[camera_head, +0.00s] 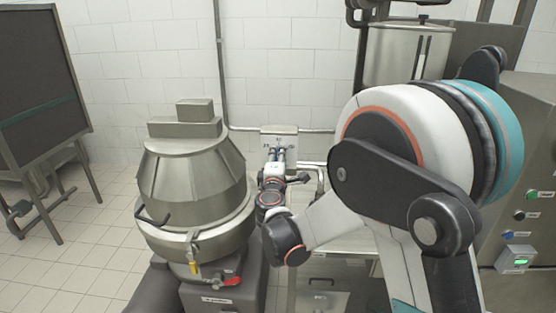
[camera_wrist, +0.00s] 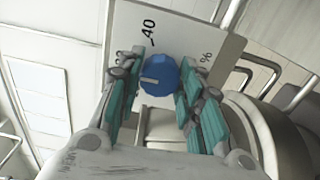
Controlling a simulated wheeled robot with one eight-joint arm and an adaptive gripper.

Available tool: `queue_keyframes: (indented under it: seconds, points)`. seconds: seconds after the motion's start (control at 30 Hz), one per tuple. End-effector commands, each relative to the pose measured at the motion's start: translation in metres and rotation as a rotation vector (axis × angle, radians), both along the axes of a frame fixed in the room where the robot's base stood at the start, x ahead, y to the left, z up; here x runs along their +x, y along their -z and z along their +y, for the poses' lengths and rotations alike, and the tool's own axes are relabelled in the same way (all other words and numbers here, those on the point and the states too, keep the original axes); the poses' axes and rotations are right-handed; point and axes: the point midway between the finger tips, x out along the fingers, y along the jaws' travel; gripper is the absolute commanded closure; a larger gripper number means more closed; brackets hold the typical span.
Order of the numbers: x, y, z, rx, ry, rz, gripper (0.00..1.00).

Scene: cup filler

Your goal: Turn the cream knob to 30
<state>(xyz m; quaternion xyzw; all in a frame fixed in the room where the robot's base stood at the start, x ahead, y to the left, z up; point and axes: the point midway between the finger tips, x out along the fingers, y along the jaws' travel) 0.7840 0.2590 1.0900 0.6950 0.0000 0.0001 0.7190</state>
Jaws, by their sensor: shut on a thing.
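My gripper (camera_wrist: 158,88) is shut on a blue faceted knob (camera_wrist: 160,72), with a teal-padded finger on either side of it. The knob sits on a pale dial plate (camera_wrist: 185,32) that shows tilted in the wrist view. A "40" mark is at the plate's upper left and a "%" sign at its right. A short pale line on the knob lies nearly level in the picture; other marks are hidden or not legible. In the head view my gripper (camera_head: 279,157) is at the wall plate (camera_head: 279,131), and the knob is too small to tell. I see no cream knob.
A large steel vessel (camera_head: 196,185) stands close left of my arm. A steel hopper (camera_head: 408,55) is at the upper right, and a cabinet with buttons (camera_head: 525,150) is at the right edge. Pipes run along the tiled wall.

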Motion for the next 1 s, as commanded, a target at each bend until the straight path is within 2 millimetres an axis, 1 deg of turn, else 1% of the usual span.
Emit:
queue_keyframes:
  seconds: [0.2,0.57,0.6,0.67,0.7,1.0]
  points:
    - [-0.0007,0.0011,-0.0005,0.033,0.001,0.001,0.9]
    - [-0.0008,0.0012,-0.0006,0.036,0.001,0.001,0.9]
    - [-0.0008,0.0012,-0.0007,0.036,0.001,0.001,0.62]
    - [-0.0007,0.0011,-0.0006,0.036,0.001,0.001,0.48]
    - [-0.0007,0.001,-0.0006,0.036,0.001,0.001,0.46]
    - [-0.0008,0.0005,-0.0002,0.034,0.0,0.0,0.46]
